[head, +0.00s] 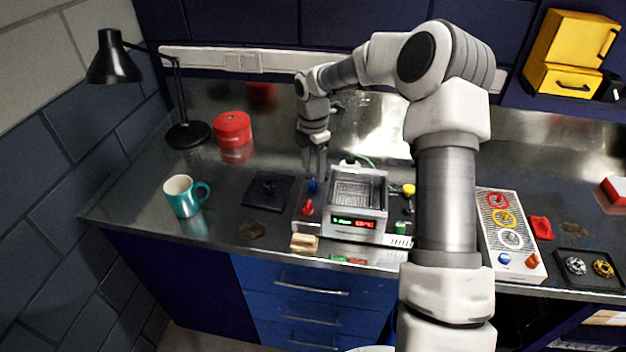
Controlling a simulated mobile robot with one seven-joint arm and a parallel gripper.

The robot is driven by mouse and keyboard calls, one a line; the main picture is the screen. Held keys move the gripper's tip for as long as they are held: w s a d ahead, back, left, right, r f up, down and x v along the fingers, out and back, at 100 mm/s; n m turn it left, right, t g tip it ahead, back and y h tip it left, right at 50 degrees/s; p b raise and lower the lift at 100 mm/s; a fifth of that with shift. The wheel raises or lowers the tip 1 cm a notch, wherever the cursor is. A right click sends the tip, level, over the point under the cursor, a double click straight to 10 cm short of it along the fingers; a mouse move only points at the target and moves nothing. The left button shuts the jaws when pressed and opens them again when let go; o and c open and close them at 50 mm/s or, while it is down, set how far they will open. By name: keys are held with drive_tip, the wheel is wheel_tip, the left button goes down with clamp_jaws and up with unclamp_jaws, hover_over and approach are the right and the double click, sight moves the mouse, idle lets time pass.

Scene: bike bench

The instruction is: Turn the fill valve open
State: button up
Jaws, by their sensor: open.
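A grey bench unit with a metal basket tank (358,190) and a lit red and green display stands on the steel worktop. A blue knob (312,187) and a red knob (307,208) are at its left, and a yellow knob (408,190) is at its right. I cannot tell from labels which one is the fill valve. My gripper (314,174) points down, open, with its fingertips at or just above the blue knob. Whether the fingers touch the knob is too small to tell.
A black plate (268,191) and a teal mug (184,196) are to the left. A red tin (233,129) and a black lamp (188,134) stand behind them. A wooden block (304,243) lies at the front edge. A panel with coloured rings (508,232) is at right.

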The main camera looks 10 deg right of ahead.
sight(313, 182)
wheel_tip(313, 182, down, 5)
drive_tip(key=shift+f, duration=0.1)
idle(0.3)
clamp_jaws()
